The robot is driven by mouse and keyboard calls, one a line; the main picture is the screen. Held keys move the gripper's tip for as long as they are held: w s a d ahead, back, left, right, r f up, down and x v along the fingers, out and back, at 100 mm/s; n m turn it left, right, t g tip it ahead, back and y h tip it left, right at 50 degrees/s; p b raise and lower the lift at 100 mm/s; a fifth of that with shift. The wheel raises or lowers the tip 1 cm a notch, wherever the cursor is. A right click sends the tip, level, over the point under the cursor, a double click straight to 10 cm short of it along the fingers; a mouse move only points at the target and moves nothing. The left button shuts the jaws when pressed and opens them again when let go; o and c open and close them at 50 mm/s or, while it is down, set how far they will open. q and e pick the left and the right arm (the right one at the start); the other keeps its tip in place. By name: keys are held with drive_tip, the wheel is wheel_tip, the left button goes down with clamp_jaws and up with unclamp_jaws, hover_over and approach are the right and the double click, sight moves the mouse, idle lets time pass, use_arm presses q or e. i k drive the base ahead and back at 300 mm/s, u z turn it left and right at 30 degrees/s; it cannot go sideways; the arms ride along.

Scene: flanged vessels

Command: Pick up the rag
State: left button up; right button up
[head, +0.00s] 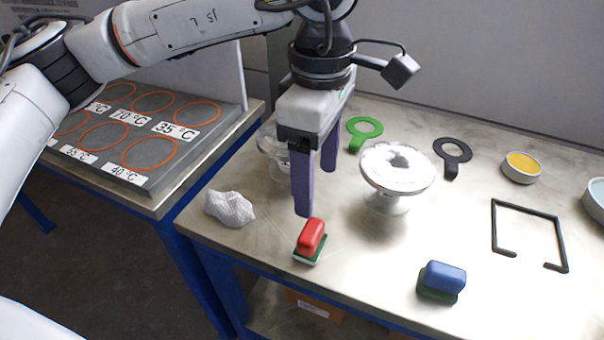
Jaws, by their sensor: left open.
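The rag (231,208) is a crumpled white cloth lying on the left front corner of the metal-topped table. My left gripper (317,190) hangs over the table to the right of the rag, pointing down. Its two purple fingers are apart and nothing shows between them. The rag is clear of the fingers. My right gripper does not show.
A red-handled block (311,238) sits right of the rag and a blue one (442,281) farther right. A white flanged vessel (397,172) stands behind; another (268,146) is partly hidden by my gripper. A side table holds a grey temperature-marked board (150,178).

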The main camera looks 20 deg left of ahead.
sight(232, 209)
drive_tip(key=u, duration=1.15)
